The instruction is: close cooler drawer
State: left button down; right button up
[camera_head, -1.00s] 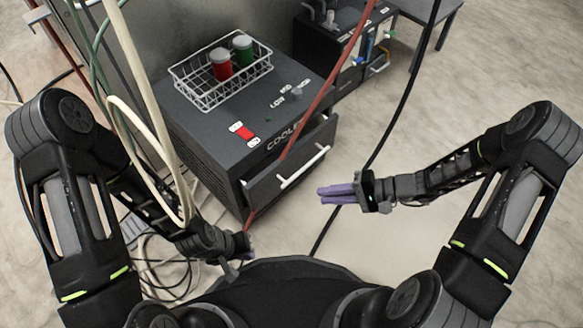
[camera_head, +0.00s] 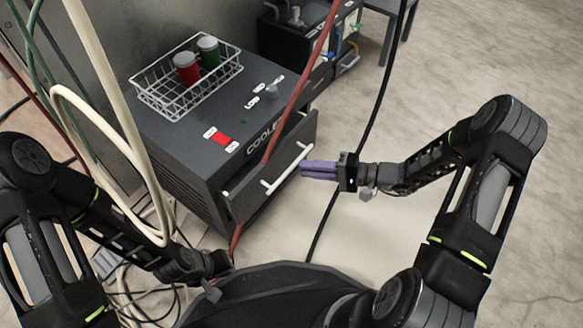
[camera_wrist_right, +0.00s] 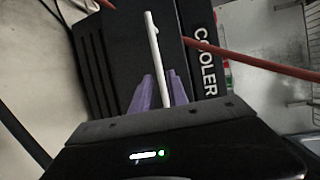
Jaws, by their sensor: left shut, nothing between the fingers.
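The dark cooler (camera_head: 175,160) stands left of centre, with a red switch and a dial on top. Its drawer (camera_head: 295,150) is pulled out, the front panel standing off the cabinet. A white bar handle (camera_head: 285,172) crosses the drawer front; it also shows in the right wrist view (camera_wrist_right: 154,45). My right gripper (camera_head: 305,169) has purple fingers pointing at the handle's right end. In the right wrist view its fingers (camera_wrist_right: 160,85) stand a little apart, with the handle appearing between them; contact is unclear. My left gripper (camera_head: 228,262) is low near my base, shut and empty, partly hidden.
A wire basket (camera_head: 190,85) with a red and a green jar sits on the cooler. A red hose (camera_head: 293,90) hangs across the drawer front, and a black cable (camera_head: 360,130) runs beside my right gripper. Pale hoses hang at the left. The floor at right is clear.

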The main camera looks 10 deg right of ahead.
aim_at(292, 166)
jog(key=b+x, duration=0.1)
jog(key=x, duration=0.4)
jog(key=shift+w+a+b, duration=0.1)
jog(key=shift+a+b, duration=0.05)
jog(key=shift+b, duration=0.15)
grip_shut()
dwell(1.1)
